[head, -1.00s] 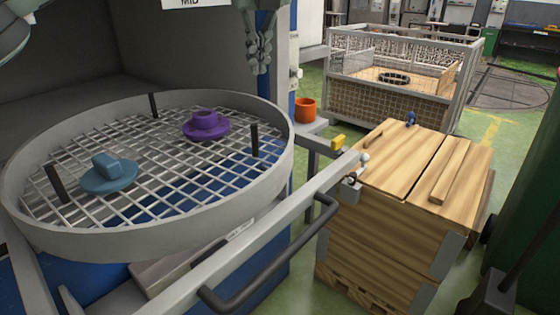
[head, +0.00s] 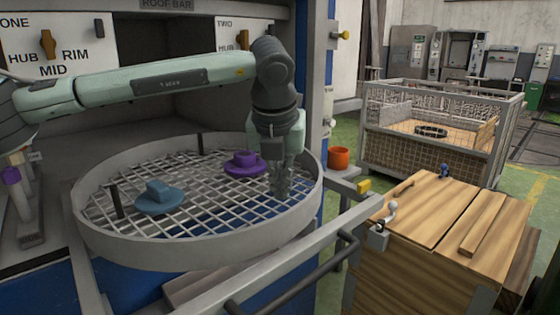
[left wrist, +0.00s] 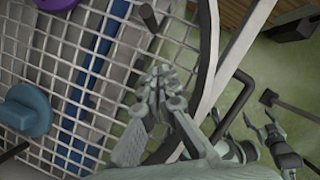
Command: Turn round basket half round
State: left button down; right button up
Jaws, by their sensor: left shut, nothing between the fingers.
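The round basket (head: 200,252) is a grey ring with a wire mesh floor. A blue knobbed part (head: 158,198) and a purple stepped part (head: 245,164) sit on the mesh. Dark upright posts stand inside it, one at the left (head: 118,201) and one at the back (head: 199,143). My left gripper (head: 281,192) points down inside the basket's right side, close to the rim, shut and empty. In the left wrist view, its fingertips (left wrist: 163,72) appear over the mesh, with another post (left wrist: 149,18) nearby. Finger-like parts at the lower right (left wrist: 268,135) may be my right gripper; their state is unclear.
A grey rail with a black handle (head: 290,285) crosses the basket's front right. A wooden crate (head: 455,225) and an orange cup (head: 339,158) stand to the right. A mesh cage (head: 440,152) stands behind. Labelled panels (head: 60,48) hang above the basket.

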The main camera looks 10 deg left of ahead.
aim_at(284, 201)
pick_arm(q)
jog(key=w+p, duration=0.1)
jog(key=w, duration=0.1)
jog(key=shift+w, duration=0.3)
jog(key=shift+w+f, duration=0.1)
jog(key=shift+w, duration=0.6)
pick_arm(e)
jog(key=shift+a+f, duration=0.15)
jog(key=shift+f, duration=1.5)
pick_arm(q)
jog(key=shift+w, duration=0.1)
pick_arm(e)
jog(key=shift+w, duration=0.15)
